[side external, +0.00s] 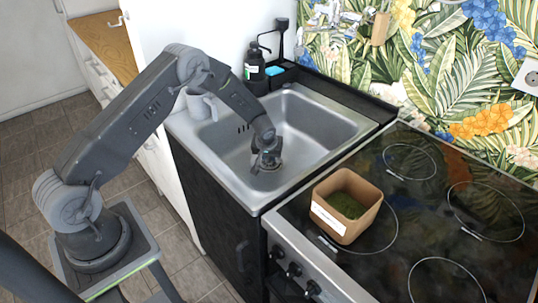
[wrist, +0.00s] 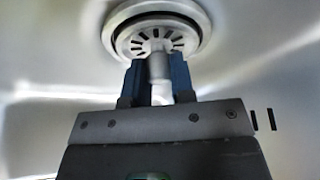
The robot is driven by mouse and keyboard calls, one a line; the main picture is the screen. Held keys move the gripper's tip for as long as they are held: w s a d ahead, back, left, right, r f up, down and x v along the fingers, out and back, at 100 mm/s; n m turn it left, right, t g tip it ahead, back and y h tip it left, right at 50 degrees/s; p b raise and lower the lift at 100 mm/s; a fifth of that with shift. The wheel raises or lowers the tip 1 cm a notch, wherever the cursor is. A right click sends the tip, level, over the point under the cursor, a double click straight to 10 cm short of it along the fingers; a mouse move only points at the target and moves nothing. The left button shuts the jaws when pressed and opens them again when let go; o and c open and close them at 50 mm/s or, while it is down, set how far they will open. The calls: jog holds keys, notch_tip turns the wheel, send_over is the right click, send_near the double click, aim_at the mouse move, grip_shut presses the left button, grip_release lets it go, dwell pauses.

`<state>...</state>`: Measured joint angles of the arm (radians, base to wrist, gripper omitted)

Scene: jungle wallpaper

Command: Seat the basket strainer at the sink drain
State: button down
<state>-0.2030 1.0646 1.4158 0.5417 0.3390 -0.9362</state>
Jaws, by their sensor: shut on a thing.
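The basket strainer (wrist: 150,42) shows in the wrist view as a slotted metal disc with a central post. My gripper (wrist: 158,75) is shut on that post, with one dark finger on each side. The strainer lies over the round sink drain (wrist: 197,12), inside its wide metal ring, with a dark gap along the far edge. I cannot tell if it is fully down. In the side view my gripper (side external: 267,160) points down into the steel sink (side external: 310,135), at the drain on the basin floor. There the strainer is mostly hidden by my gripper.
A cardboard box (side external: 345,205) with green contents stands on the black hob (side external: 420,235), right of the sink. A mug (side external: 200,104) stands at the sink's left rim. A soap bottle (side external: 254,72) and a caddy with a blue sponge (side external: 275,71) stand behind. The basin around my gripper is clear.

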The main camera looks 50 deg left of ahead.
dwell(0.3)
jog(key=c, duration=0.9)
grip_release()
jog(key=v, duration=1.4)
jog(key=shift+f, duration=0.1)
